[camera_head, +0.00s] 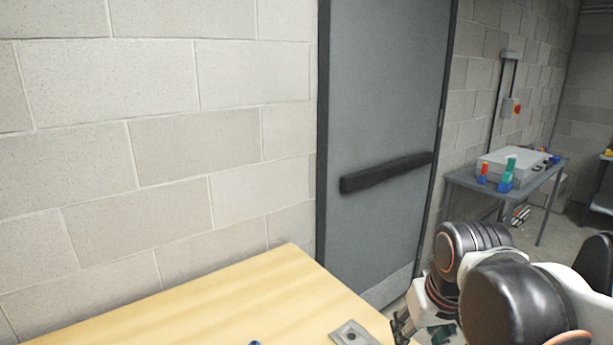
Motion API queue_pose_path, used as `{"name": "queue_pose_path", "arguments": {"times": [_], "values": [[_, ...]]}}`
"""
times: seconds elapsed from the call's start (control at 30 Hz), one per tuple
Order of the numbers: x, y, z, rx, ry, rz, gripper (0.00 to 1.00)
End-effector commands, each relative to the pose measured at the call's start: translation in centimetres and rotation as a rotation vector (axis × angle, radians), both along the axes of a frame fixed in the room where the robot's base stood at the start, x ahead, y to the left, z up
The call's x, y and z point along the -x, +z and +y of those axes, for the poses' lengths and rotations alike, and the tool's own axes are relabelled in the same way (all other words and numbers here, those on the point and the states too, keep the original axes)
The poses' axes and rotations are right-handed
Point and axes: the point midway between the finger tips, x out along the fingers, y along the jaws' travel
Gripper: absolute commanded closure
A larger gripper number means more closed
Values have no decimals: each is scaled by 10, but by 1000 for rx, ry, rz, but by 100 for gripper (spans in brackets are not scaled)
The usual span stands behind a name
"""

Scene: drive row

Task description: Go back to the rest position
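My arm is at the lower right of the head view, folded close to my body. My gripper (401,326) is partly in view at the bottom, just right of the wooden table's right corner. The arm and the frame's lower edge hide part of it, so I cannot tell whether its fingers are open or shut, or whether it holds anything. A green part shows beside it, too small to tell what it is.
A wooden table (240,300) fills the lower left, with a small grey plate (352,334) and a blue object (255,342) at its front edge. A grey door (385,110) with a black bar stands behind. A grey table (540,180) with coloured blocks stands at the right.

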Motion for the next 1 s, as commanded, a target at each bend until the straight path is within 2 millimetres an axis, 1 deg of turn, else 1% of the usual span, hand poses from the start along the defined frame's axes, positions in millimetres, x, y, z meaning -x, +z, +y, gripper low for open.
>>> {"name": "queue_pose_path", "arguments": {"times": [0.03,0.2,0.4,0.6,1.0], "values": [[11,1,0,-2,-7,-31,53],[38,4,0,-11,-28,-141,53],[59,2,-1,-22,-47,-245,53],[66,0,-1,-27,-55,-287,53],[66,0,-1,-27,-55,-290,53]]}}
